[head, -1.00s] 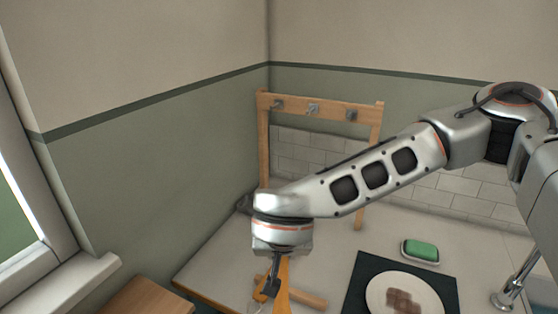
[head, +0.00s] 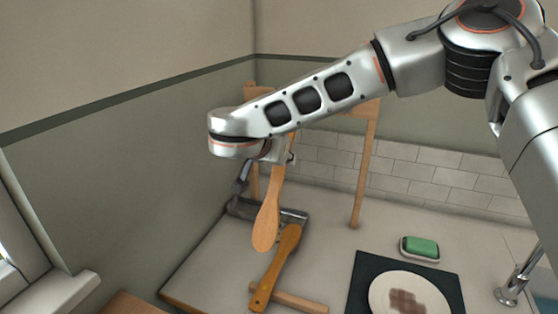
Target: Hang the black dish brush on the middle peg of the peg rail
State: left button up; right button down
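My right gripper (head: 264,168) is high over the counter, in front of the peg rail (head: 372,108). A wooden brush (head: 266,225) slants down below it, broad rounded end lowest. The brush appears held by its narrow part, though the contact is partly hidden. A dark finger shows to its left. No bristles show, so I cannot tell whether this is the black dish brush. A second wooden brush (head: 277,264) lies on the counter with its holed end toward me. The rail stands on two wooden posts; my arm hides most of its crossbar and its middle peg.
A grey metal tray (head: 297,215) lies behind the second brush. A wooden bar (head: 300,303) lies at the front. A green sponge (head: 420,246) and a plate (head: 380,300) on a dark mat (head: 365,272) are to the right. A tap (head: 512,290) stands far right.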

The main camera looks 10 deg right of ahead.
jog(key=w+d+f+b, duration=0.1)
jog(key=w+d, duration=0.3)
jog(key=w, duration=0.3)
jog(key=shift+d+f+b, duration=0.25)
jog(key=shift+d+b, duration=0.1)
jog(key=shift+b, duration=0.05)
dwell(0.4)
jog(key=shift+w, duration=0.1)
jog(key=shift+f, duration=0.1)
dwell(0.4)
jog(key=c, duration=1.6)
grip_release()
jog(key=shift+c, duration=0.2)
jog(key=shift+p+v, duration=1.8)
jog(key=shift+v, duration=1.75)
